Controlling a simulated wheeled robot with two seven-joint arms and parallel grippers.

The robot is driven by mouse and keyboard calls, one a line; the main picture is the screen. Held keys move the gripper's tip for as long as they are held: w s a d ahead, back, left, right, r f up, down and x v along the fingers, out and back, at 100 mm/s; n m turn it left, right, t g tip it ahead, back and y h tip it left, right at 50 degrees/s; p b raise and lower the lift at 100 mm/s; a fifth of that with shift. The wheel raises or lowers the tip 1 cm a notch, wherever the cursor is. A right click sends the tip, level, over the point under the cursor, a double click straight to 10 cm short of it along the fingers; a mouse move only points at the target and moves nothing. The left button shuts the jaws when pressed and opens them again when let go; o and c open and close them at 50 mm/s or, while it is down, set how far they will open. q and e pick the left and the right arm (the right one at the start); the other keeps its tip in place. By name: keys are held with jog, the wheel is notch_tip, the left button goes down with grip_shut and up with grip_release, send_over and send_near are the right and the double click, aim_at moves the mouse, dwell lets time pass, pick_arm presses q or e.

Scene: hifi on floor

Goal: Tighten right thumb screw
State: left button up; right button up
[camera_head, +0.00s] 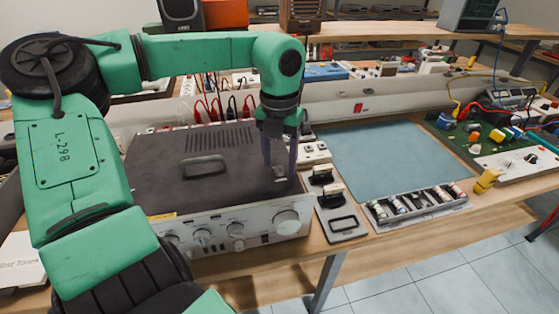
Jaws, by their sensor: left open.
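The hifi (160,160), a dark-topped amplifier with a silver knobbed front, lies on the wooden bench. My left gripper (280,162) points down over the right part of its top, with its two dark fingers apart. A small greyish piece (280,173), possibly the right thumb screw, shows at the fingertips. I cannot tell whether the fingers touch it. The left thumb screw cannot be made out, and my green left arm covers the hifi's left side. My right gripper is not in view.
A blue-grey mat (390,160) lies clear to the right. In front of it is a tray of small bottles (415,203). Red and black leads (215,108) hang behind. A green circuit board (480,130) is far right.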

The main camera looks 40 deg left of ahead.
pick_arm(q)
jog(key=shift+f, duration=0.6)
grip_shut()
